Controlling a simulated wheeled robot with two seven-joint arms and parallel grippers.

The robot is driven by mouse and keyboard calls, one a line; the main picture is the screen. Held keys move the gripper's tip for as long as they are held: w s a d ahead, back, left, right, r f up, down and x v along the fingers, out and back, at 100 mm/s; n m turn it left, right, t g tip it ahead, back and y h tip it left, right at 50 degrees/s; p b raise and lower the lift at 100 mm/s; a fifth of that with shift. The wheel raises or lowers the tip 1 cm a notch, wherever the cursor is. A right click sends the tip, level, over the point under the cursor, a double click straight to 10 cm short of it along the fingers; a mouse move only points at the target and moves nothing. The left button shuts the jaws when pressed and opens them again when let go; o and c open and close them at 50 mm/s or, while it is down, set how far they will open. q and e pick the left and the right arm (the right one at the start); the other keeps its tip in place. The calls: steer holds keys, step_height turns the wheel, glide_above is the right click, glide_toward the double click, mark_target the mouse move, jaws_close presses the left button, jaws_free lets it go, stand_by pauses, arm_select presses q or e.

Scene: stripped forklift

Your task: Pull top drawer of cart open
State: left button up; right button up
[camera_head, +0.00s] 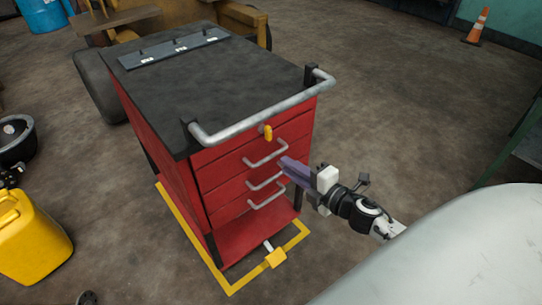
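The red cart (178,187) has a black top and a grey push bar (262,118) along its near upper edge. Its front has several drawers with grey bar handles. The uppermost handle (266,153) is on the top drawer (226,168), which looks flush with the front. A small yellow piece (268,132) sits above it. My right gripper (288,168) reaches in from the right, its purple fingers close to the right ends of the upper handles. I cannot tell whether it touches one, or how wide the fingers are.
A yellow frame (274,259) surrounds the cart's base on the floor. A yellow canister (33,240) and a dark round container (15,140) stand at left. A blue barrel (42,15) and an orange cone (478,26) are far back.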

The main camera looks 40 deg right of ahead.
mark_target(271, 156)
steer(key=x, duration=0.8)
steer(key=shift+w+f, duration=0.1)
steer(key=shift+w, duration=0.15)
jaws_close()
